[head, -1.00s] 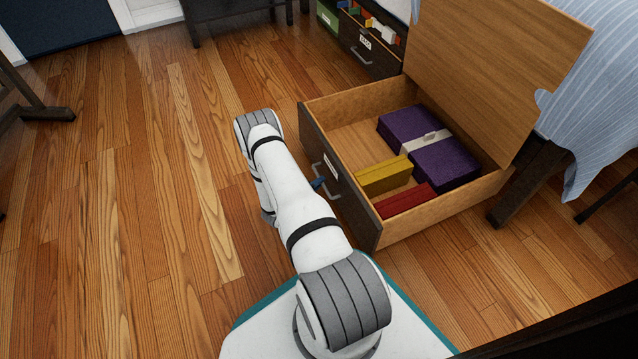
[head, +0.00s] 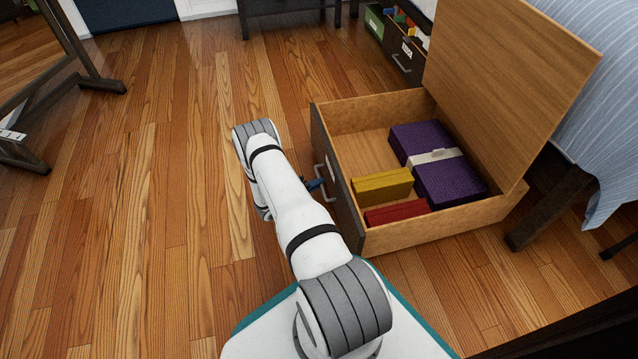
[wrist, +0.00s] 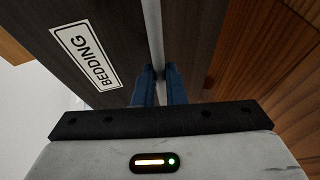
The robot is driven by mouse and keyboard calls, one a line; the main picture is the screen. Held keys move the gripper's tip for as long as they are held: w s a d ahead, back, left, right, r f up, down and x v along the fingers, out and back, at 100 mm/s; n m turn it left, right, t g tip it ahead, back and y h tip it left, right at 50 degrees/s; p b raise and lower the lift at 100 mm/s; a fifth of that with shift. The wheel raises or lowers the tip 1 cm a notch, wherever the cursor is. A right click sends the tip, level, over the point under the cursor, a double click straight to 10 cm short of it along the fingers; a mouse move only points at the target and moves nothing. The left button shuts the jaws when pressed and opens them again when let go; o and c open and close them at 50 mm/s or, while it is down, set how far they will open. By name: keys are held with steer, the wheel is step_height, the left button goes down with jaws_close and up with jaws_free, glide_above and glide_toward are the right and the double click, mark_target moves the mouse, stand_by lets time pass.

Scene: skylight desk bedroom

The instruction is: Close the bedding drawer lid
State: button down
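The bedding drawer (head: 440,232) stands pulled out on the floor, with a dark front. Its wooden lid (head: 505,80) is raised, leaning up and back at the bed side. A white BEDDING label (wrist: 86,57) is on the front. My gripper (wrist: 160,72) is at the drawer's grey bar handle (wrist: 155,35), which runs between its two blue fingertips; the fingers look closed on it. The handle also shows in the head view (head: 327,183), where my arm hides most of the gripper.
Inside the drawer are a purple bundle with a pale band (head: 440,178), a yellow box (head: 383,187) and a red box (head: 397,212). Another open drawer (head: 405,55) is behind. A bed with striped cover (head: 600,140) is at right. The wooden floor (head: 150,220) at left is clear.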

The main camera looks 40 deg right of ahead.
steer(key=c, duration=1.5)
jaws_free()
steer(key=shift+d, duration=0.2)
steer(key=shift+s, duration=0.1)
steer(key=a+p, duration=0.1)
steer(key=a, duration=0.1)
steer(key=a+r+p, duration=0.1)
steer(key=a, duration=0.2)
steer(key=a+p, duration=0.1)
steer(key=a, duration=0.1)
steer(key=shift+a+r, duration=0.2)
steer(key=shift+a, duration=0.15)
